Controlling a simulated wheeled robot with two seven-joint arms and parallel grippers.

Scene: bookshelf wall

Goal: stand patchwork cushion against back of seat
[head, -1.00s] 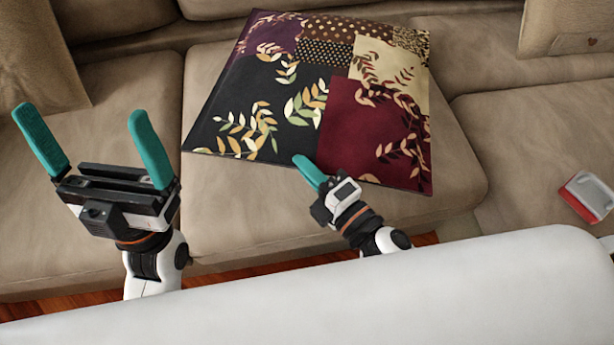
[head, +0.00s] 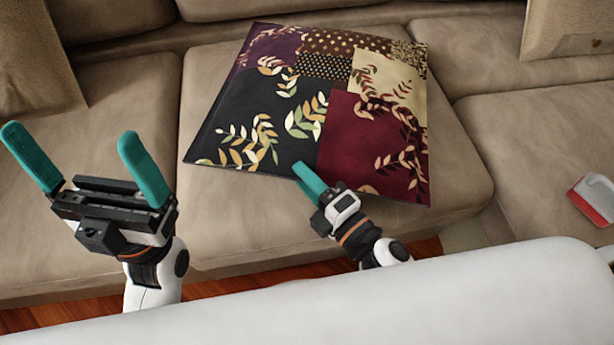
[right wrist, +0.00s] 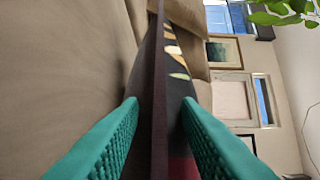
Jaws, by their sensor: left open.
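The patchwork cushion (head: 372,140), with black, maroon, cream and purple leaf-pattern patches, lies broad side up over the middle seat (head: 450,175) of the beige sofa. My right gripper (head: 303,174) is at its near edge, with one finger seen over the dark patch. In the right wrist view the cushion's seamed edge (right wrist: 159,100) runs between both teal fingers, which press on its two faces. My left gripper (head: 77,148) is open and empty, left of the cushion and apart from it. The seat back (head: 330,12) shows only partly at the top.
A beige cushion (head: 35,70) leans at the left and another (head: 565,30) at the right. A red and white object (head: 597,198) lies on the right seat. A white surface (head: 400,300) crosses the foreground.

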